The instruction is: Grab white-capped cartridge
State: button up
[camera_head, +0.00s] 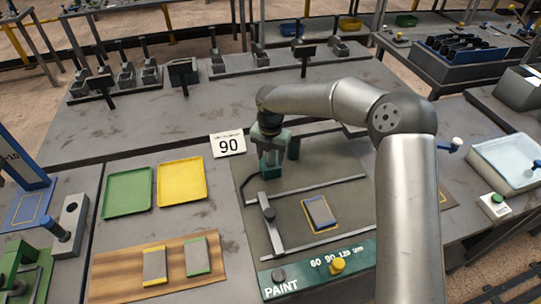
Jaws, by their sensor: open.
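No cartridge with a white cap can be made out for certain. A small blue piece with a pale, whitish round top (456,143) shows right of my arm, partly hidden by it. A dark green cylinder (293,148) stands just right of my gripper, and its top shows no clear white. My gripper (268,168) points down over the back left of the grey paint station (285,222). It is open, its fingertips are small and partly hidden, and I see nothing held between them.
A wooden board (126,277) bears two plates. A framed plate (319,212) lies on the station. A pale blue basin (506,162) is at right. Clamps line the back bench.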

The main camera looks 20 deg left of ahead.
jog(key=shift+f, duration=0.35)
jog(key=c, duration=1.1)
